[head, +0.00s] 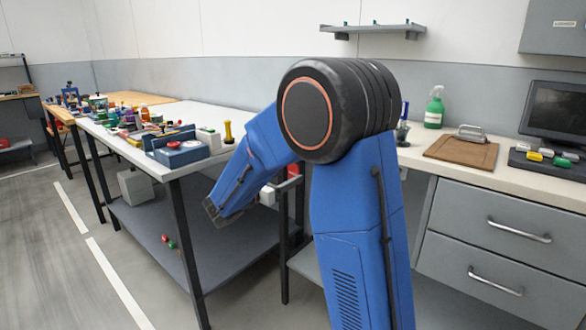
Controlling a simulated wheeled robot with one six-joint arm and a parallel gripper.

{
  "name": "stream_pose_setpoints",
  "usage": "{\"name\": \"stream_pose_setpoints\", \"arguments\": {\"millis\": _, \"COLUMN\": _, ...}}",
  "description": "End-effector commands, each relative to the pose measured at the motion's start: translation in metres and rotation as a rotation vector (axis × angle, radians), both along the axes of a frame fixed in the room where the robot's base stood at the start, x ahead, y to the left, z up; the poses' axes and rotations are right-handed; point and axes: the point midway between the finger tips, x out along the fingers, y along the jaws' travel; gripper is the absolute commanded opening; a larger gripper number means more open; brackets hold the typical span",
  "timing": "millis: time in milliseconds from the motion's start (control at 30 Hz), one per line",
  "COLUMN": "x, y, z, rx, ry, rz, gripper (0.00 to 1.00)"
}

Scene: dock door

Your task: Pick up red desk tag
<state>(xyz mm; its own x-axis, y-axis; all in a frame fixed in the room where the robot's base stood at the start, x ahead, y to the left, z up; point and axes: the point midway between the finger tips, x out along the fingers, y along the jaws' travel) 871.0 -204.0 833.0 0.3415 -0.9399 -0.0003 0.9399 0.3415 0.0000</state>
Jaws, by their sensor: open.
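I cannot make out a red desk tag for certain. A small red piece (165,238) lies on the lower shelf of the long bench, beside a small green piece (171,245). Another red patch (293,168) shows beside my arm, mostly hidden by it, and I cannot tell what it is. My blue arm fills the middle, its forearm slanting down and left in front of the bench. I cannot make out the jaws of my gripper beyond the forearm's dark lower end.
The long bench (215,115) holds a blue box with a red top (180,150), a yellow piece (228,132) and crowded small items. Floor at left is clear.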

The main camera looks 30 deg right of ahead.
Motion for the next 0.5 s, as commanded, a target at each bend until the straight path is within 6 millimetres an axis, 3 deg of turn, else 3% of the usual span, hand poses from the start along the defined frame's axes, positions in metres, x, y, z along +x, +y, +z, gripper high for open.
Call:
{"name": "stream_pose_setpoints", "arguments": {"millis": 133, "x": 0.006, "y": -0.018, "z": 0.000, "rx": 0.000, "ry": -0.001, "rz": -0.002, "gripper": 0.61}}
{"name": "stream_pose_setpoints", "arguments": {"millis": 500, "x": 0.012, "y": -0.037, "z": 0.002, "rx": 0.000, "ry": 0.000, "rz": -0.002, "gripper": 0.61}}
